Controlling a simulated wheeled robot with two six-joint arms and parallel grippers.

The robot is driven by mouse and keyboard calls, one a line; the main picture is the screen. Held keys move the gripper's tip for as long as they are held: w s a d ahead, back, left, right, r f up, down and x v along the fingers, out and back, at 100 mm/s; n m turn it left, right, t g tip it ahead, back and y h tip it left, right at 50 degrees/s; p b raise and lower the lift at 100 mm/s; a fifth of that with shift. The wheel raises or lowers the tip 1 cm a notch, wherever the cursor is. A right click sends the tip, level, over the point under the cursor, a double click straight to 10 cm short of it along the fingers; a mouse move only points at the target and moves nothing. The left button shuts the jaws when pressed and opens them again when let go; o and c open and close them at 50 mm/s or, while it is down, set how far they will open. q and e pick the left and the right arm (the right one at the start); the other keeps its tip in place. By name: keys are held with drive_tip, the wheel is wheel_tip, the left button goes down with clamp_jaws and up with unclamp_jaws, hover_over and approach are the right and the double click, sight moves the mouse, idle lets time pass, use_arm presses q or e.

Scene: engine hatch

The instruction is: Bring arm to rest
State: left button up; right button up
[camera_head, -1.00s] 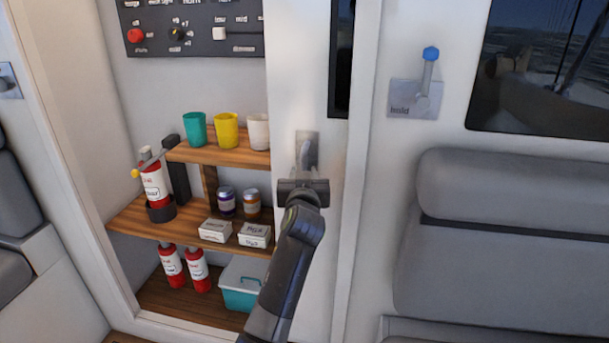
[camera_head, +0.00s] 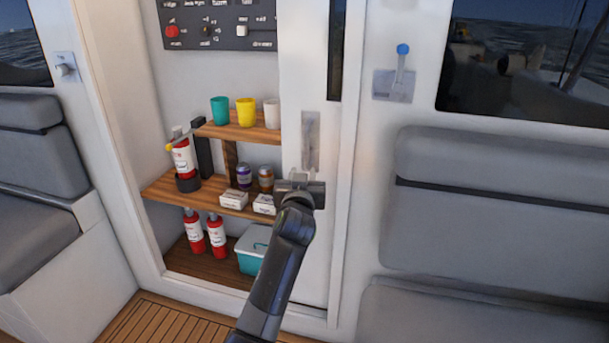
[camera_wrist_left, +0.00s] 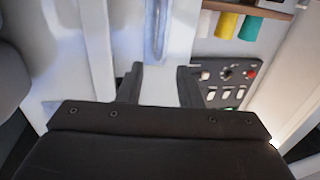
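My left arm reaches in from the bottom of the head view, and its gripper (camera_head: 300,186) is in front of the white sliding door (camera_head: 312,240), just below the recessed metal door handle (camera_head: 311,140). In the left wrist view the two fingers of the left gripper (camera_wrist_left: 160,85) are spread apart with nothing between them. The door handle (camera_wrist_left: 157,30) shows beyond the fingertips, apart from them. My right gripper is in neither view.
Left of the door is an open cupboard with wooden shelves (camera_head: 215,197) holding cups, cans, boxes, extinguishers and a teal bin (camera_head: 250,262). A control panel (camera_head: 222,28) is above. A blue-knobbed lever (camera_head: 402,62) and grey seats (camera_head: 490,200) are at right.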

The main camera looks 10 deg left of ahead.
use_arm(q)
drive_tip(key=shift+w+f, duration=0.1)
drive_tip(key=shift+f, duration=0.05)
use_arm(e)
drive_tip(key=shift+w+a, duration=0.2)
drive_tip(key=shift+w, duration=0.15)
